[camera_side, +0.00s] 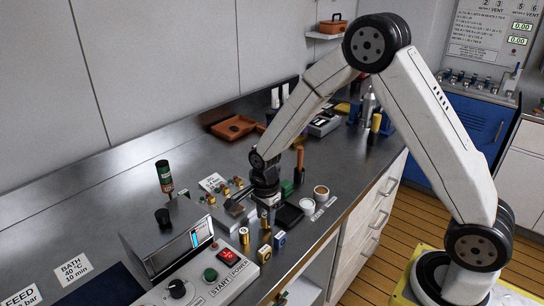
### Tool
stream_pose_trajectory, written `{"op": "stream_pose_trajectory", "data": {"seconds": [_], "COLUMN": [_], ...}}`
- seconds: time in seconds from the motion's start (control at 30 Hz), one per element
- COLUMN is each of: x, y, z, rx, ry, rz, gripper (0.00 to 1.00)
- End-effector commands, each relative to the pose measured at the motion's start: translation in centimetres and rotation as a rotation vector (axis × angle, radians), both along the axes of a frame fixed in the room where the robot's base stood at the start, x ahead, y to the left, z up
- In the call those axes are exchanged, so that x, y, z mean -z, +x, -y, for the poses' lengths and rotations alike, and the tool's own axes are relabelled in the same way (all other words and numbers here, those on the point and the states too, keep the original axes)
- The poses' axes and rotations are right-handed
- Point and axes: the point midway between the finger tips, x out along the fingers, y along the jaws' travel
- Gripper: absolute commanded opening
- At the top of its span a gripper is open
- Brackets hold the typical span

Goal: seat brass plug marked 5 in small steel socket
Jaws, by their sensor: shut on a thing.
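My gripper (267,207) points down over the bench near the middle of the camera_side view. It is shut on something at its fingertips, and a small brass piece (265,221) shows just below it. I cannot tell whether that piece is the held one, and no number 5 is readable. Other brass cylinders stand in front of the gripper, one at the left (243,236) and one lower down (265,239). The small steel socket cannot be made out.
A control panel (218,277) with START and POWER stands in front, beside a steel box (168,240) with a lit display. A black tray (289,215) and round cups (321,193) lie right of the gripper. A dark bottle (164,177) stands left. The bench behind is partly clear.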

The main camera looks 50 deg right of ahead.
Motion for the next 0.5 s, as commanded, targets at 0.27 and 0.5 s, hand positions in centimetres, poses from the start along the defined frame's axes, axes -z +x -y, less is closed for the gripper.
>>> {"op": "stream_pose_trajectory", "data": {"seconds": [0.27, 0.5], "x": [-2.8, -5.4], "y": [-0.5, -2.6], "z": [0.0, 0.0], "rx": [0.0, 0.0], "ry": [-0.001, 0.0], "rz": [0.002, 0.003], "gripper": [0.0, 0.0]}}
